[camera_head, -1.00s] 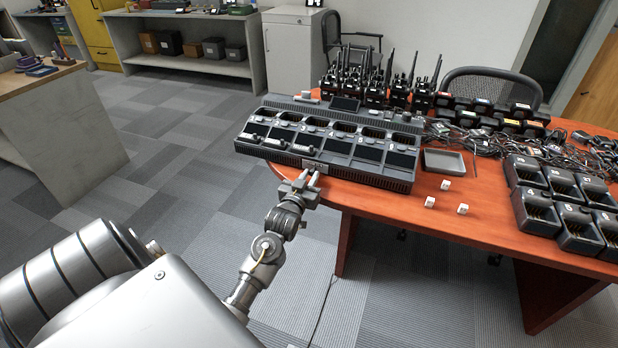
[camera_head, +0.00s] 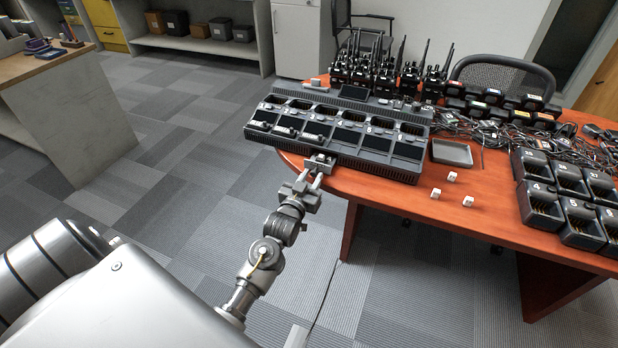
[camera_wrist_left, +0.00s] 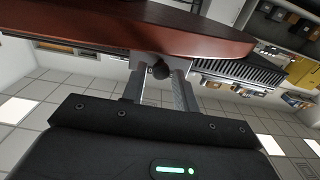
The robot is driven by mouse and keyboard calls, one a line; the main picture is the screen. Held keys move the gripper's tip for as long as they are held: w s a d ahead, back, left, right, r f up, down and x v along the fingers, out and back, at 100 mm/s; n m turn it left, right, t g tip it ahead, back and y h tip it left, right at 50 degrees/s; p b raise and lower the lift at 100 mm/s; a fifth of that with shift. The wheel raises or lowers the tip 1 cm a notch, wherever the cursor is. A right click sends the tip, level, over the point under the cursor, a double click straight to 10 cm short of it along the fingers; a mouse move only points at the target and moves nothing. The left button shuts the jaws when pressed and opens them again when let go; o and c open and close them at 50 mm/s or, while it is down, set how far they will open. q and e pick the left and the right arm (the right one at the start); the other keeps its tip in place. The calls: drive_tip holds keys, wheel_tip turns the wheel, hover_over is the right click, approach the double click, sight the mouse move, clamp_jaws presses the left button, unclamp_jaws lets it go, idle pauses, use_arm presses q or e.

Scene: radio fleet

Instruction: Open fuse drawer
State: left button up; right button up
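The fuse drawer (camera_head: 320,161) is a small grey block at the front of the long dark charger (camera_head: 345,140) near the table edge. It seems to stand out a little from the charger's front; how far is hard to tell. My left gripper (camera_head: 314,178) is in front of it, fingers reaching to its face. In the left wrist view a dark round knob (camera_wrist_left: 161,70) sits between the two fingers (camera_wrist_left: 160,88), which seem closed on its sides. Some of the drawer is hidden by the fingers. My right gripper is not in view.
The red-brown table (camera_head: 400,195) carries several radios (camera_head: 385,75), a grey tray (camera_head: 451,153), white cubes (camera_head: 452,176), tangled cables and single chargers (camera_head: 575,222). A chair (camera_head: 505,75) stands behind. The floor left of the table is clear.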

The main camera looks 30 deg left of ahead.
use_arm(q)
drive_tip(key=shift+o, duration=1)
drive_tip(key=s+d, duration=0.2)
drive_tip(key=s, duration=0.8)
drive_tip(key=shift+s, duration=0.4)
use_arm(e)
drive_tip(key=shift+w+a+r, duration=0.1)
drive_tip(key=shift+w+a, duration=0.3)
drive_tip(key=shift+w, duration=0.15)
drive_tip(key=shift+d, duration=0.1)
